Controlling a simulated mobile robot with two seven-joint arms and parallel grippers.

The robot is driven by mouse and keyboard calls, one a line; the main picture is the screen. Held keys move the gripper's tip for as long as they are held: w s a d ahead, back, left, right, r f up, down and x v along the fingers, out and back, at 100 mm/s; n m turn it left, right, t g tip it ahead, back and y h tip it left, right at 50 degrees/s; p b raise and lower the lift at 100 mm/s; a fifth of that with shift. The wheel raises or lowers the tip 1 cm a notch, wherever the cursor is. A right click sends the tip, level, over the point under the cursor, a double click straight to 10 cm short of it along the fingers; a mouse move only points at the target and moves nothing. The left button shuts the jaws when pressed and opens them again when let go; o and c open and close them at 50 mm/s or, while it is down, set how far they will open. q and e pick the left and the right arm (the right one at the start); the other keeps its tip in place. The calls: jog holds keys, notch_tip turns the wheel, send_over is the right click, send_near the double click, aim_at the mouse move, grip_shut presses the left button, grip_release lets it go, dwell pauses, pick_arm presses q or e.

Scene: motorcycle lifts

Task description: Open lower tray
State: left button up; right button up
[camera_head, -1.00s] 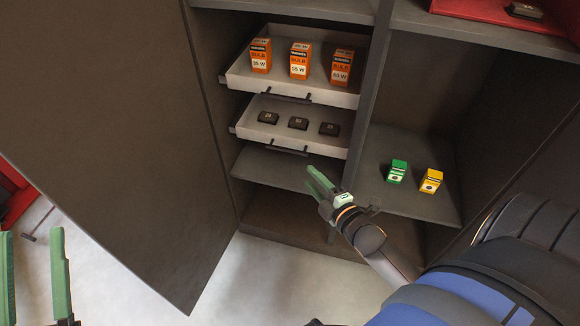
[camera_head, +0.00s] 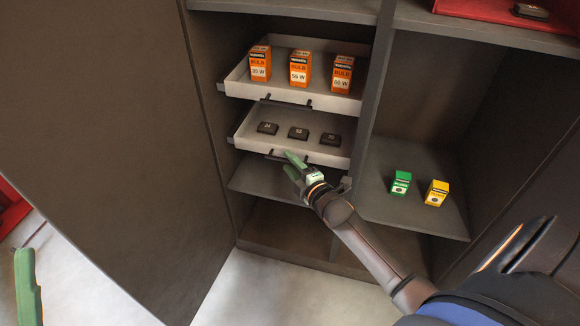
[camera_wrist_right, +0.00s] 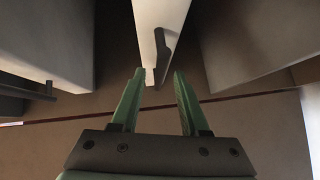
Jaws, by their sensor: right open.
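The lower tray (camera_head: 252,143) is white and holds three small dark blocks (camera_head: 298,133). It sits in the left part of the cabinet, below the upper tray. Its dark bar handle is on the front face, partly hidden by my right gripper (camera_head: 288,164) in the head view. In the right wrist view, the handle (camera_wrist_right: 163,55) and the tray's white front (camera_wrist_right: 148,20) lie just ahead of the open right gripper (camera_wrist_right: 159,72), about in line with the gap between its green fingers. My left gripper (camera_head: 27,287) shows only one green finger at the bottom left.
The upper tray (camera_head: 238,88) holds three orange bulb boxes (camera_head: 301,68). A green box (camera_head: 400,183) and a yellow box (camera_head: 436,193) stand on the right shelf. A large dark door panel (camera_head: 110,130) stands open at left. A red case (camera_head: 480,10) is at the top right.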

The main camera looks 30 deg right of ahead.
jog(key=shift+w, duration=0.3)
jog(key=shift+c, duration=0.4)
grip_shut()
dwell(0.9)
